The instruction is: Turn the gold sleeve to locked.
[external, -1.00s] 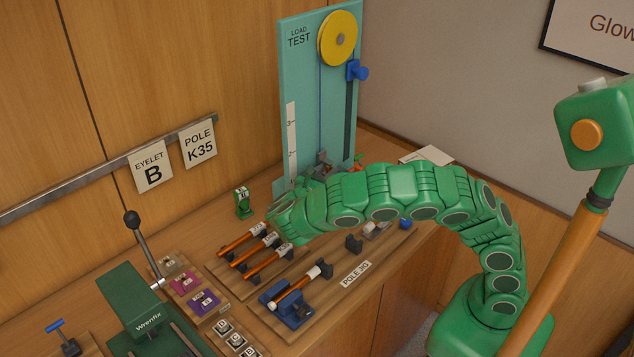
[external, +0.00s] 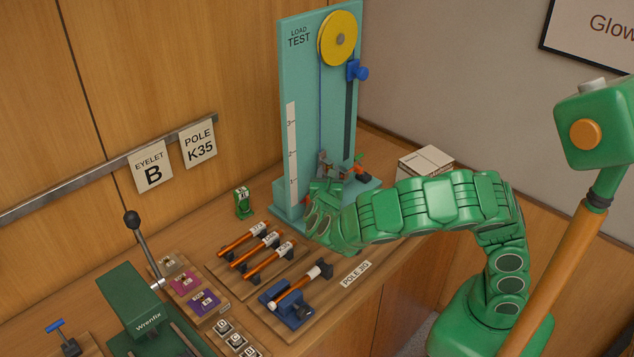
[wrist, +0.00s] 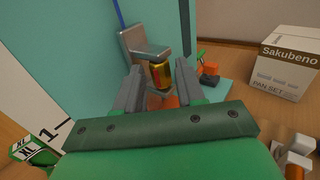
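The gold sleeve (wrist: 161,75) hangs under a grey metal bracket (wrist: 143,47) at the teal load-test stand, just ahead of my gripper in the wrist view. My gripper (wrist: 158,76) is open. Its two dark fingers point at the sleeve, with the tips to its left and right and no clear contact. The sleeve's lower end and any lock marking cannot be made out. In the external view my gripper (external: 317,208) is at the foot of the stand (external: 300,105), and the sleeve cannot be told apart there.
A small green and orange clamp (wrist: 208,70) stands right of the sleeve. A cardboard box (wrist: 285,60) is farther right. A green tagged item (wrist: 32,152) is at lower left. Pole pieces (external: 262,250) and a green press (external: 137,300) occupy the bench's front left.

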